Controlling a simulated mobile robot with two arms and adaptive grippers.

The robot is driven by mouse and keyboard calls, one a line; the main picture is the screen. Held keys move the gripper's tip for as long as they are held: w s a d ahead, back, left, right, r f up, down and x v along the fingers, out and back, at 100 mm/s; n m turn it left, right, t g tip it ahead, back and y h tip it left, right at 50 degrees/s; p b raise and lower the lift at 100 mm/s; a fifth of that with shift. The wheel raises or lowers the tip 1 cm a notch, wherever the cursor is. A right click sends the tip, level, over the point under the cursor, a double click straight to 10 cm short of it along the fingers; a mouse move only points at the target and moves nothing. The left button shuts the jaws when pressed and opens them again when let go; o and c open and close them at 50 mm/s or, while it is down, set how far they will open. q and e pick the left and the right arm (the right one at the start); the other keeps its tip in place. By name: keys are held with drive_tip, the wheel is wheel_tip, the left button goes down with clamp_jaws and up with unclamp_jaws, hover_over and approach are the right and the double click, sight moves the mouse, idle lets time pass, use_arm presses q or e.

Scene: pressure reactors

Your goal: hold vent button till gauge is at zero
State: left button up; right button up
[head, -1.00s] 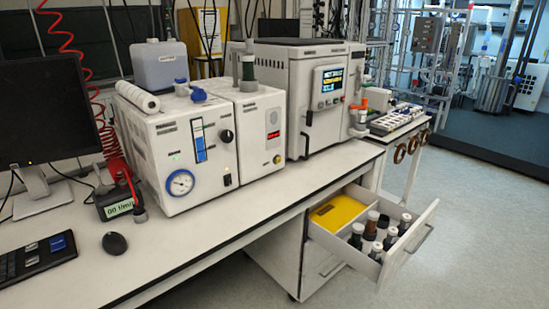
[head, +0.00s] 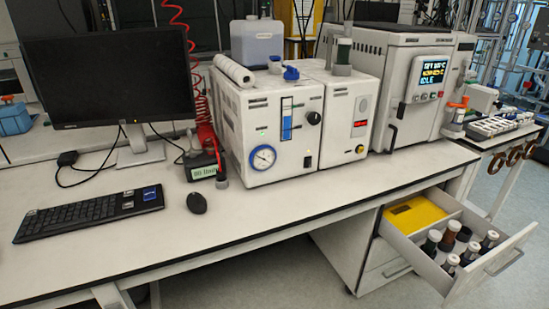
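The round gauge (head: 263,157) with a blue rim sits low on the front of a white box unit (head: 262,185). Its needle is too small to read. A black knob (head: 314,118) and a dark switch (head: 307,161) are on the same front. I cannot read which control is the vent button. Neither of my grippers shows in the head view.
A monitor (head: 108,85), keyboard (head: 90,213) and mouse (head: 197,202) are on the left of the bench. A large white oven-like unit (head: 408,85) stands to the right. An open drawer (head: 490,262) with several bottles juts out below. The bench front before the gauge is clear.

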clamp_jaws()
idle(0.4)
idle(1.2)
